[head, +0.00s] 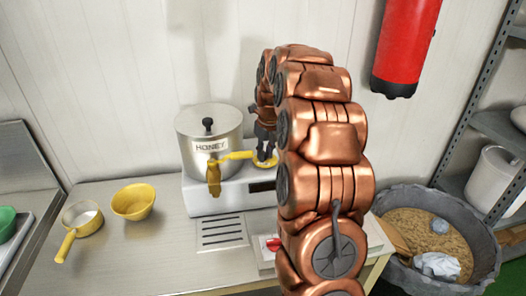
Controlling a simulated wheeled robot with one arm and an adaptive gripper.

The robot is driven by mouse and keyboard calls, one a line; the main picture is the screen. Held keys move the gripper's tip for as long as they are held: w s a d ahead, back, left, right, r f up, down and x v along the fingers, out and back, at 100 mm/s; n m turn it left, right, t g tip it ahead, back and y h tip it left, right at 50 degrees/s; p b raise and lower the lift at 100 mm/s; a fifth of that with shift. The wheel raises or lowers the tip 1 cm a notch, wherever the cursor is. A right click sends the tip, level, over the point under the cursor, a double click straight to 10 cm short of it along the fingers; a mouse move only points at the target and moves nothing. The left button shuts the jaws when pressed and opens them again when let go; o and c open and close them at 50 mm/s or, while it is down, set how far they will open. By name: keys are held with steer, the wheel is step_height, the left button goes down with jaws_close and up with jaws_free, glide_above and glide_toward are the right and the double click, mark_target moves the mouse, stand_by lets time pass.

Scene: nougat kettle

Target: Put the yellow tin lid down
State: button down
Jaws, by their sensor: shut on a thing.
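The yellow tin lid (259,163) shows as a small yellow disc at the right side of the honey kettle, above the white base. My gripper (265,154) points down and is shut on the lid. My copper arm hides part of the area right of it. I cannot tell whether the lid touches anything below it.
The steel kettle (208,124) labelled HONEY has a yellow tap (214,180) and stands on a white base (228,199). A yellow bowl (133,202) and a yellow-handled pan (82,219) stand left on the steel counter (150,255), whose front is clear. A grey tub (487,262) is right.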

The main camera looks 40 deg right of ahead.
mark_target(268, 163)
steer(key=shift+f, duration=0.25)
steer(key=c, duration=1.1)
jaws_free()
steer(key=shift+r, duration=0.1)
steer(key=shift+o, duration=0.2)
steer(key=shift+r, duration=0.1)
steer(key=shift+d+r+b, duration=0.1)
steer(key=shift+r+b, duration=0.25)
steer(key=shift+r, duration=0.2)
step_height(268, 163, up, 11)
steer(key=s+b, duration=0.1)
steer(key=b, duration=0.2)
steer(key=shift+s, duration=0.35)
steer(key=shift+s+a+f, duration=0.1)
steer(key=shift+a, duration=0.2)
